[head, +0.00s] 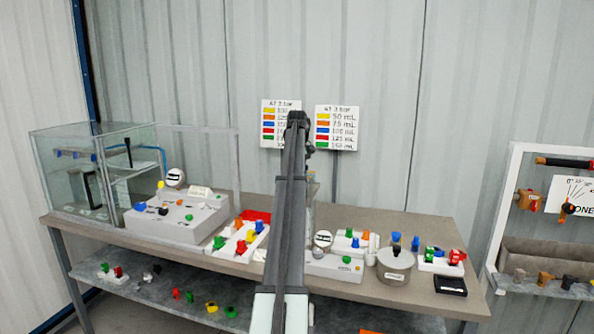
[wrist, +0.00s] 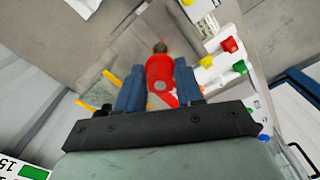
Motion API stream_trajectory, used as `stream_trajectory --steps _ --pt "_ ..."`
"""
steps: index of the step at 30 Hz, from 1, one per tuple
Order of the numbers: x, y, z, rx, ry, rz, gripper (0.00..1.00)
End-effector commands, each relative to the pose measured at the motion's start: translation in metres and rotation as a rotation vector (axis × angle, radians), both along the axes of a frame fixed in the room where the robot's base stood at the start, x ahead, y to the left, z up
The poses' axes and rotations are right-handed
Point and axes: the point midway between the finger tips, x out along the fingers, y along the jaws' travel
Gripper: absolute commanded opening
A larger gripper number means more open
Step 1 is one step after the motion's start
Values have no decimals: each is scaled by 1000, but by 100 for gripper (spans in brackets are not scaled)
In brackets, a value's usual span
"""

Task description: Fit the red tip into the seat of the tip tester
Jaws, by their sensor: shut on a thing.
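In the wrist view my gripper (wrist: 160,85) is shut on a red tip (wrist: 160,72), with one blue finger on each side. The tip's dark end points away from the gripper, over a grey surface. In the head view my arm hides the gripper and held tip. Two units with round gauges stand on the bench: a large pale one (head: 170,222) at left and a smaller white one (head: 330,266) just right of my arm. I cannot tell which is the tip tester, and no seat can be made out clearly.
A glass tank (head: 85,180) fills the bench's left end. A grey round pot (head: 395,262) and a black box (head: 450,285) stand at right. Loose tips lie on the lower shelf (head: 150,300).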

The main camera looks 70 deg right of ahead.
Motion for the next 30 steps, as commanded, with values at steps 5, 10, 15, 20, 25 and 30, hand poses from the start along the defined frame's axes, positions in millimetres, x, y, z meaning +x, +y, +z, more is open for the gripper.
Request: stream_trajectory --steps 5,10,15,20,25,30 --pt "0 0 -13 0 0 0 8" --pt "0 0 -19 0 0 0 8" --pt "0 0 -19 0 0 0 8" --pt "0 0 -19 0 0 0 8" --pt "0 0 -19 0 0 1 8" --pt "0 0 -19 0 0 5 8"
